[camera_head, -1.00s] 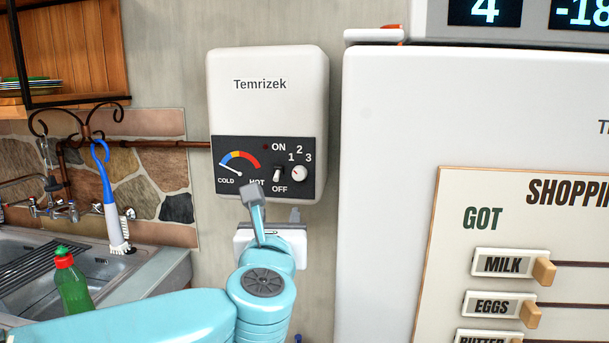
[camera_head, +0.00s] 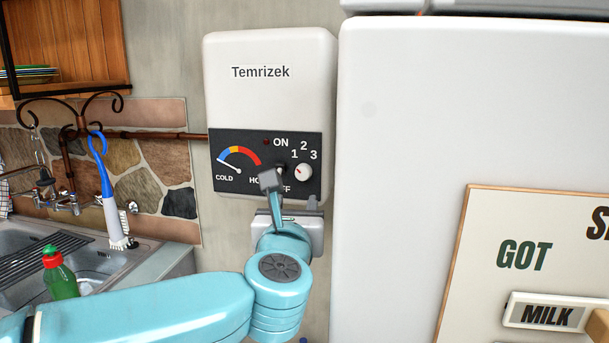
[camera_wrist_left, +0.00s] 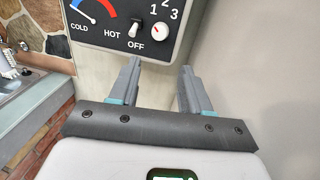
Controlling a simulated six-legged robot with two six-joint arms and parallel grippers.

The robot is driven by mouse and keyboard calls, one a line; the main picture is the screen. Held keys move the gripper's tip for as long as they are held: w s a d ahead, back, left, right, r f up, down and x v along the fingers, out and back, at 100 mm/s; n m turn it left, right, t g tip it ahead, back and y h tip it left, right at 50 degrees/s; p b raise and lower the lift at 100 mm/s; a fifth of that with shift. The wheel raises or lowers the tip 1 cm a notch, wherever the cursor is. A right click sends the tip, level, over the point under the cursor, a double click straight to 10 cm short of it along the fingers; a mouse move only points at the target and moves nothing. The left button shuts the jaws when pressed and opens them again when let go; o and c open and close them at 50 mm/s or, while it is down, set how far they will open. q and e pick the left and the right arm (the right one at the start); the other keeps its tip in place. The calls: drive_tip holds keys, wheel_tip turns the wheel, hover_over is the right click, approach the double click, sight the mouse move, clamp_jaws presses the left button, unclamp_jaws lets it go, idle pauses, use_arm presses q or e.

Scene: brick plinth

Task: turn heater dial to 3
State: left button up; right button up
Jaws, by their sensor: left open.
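The white heater (camera_head: 268,105) hangs on the wall with a dark control panel. Its small round white dial (camera_head: 304,172) sits at the panel's right, with 1, 2 and 3 around its top. The dial's red mark points to the upper left, toward 1. It also shows in the left wrist view (camera_wrist_left: 159,31). My left gripper (camera_head: 291,192) is open and empty, just below the dial and apart from it. In the left wrist view its fingers (camera_wrist_left: 159,68) point toward the dial. The right gripper is not in view.
A toggle switch (camera_wrist_left: 134,28) sits left of the dial; my left finger partly covers it in the head view. A white fridge (camera_head: 400,150) stands close on the right. A sink (camera_head: 105,265) with a green bottle (camera_head: 60,276) and a blue-handled brush (camera_head: 108,195) is on the left.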

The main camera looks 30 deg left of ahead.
sight(303, 174)
use_arm(q)
drive_tip(key=p+x, duration=0.5)
drive_tip(key=x, duration=1)
drive_tip(key=shift+w+a, duration=0.2)
drive_tip(key=shift+w, duration=0.1)
drive_tip(key=shift+s, duration=0.1)
drive_tip(key=c, duration=0.7)
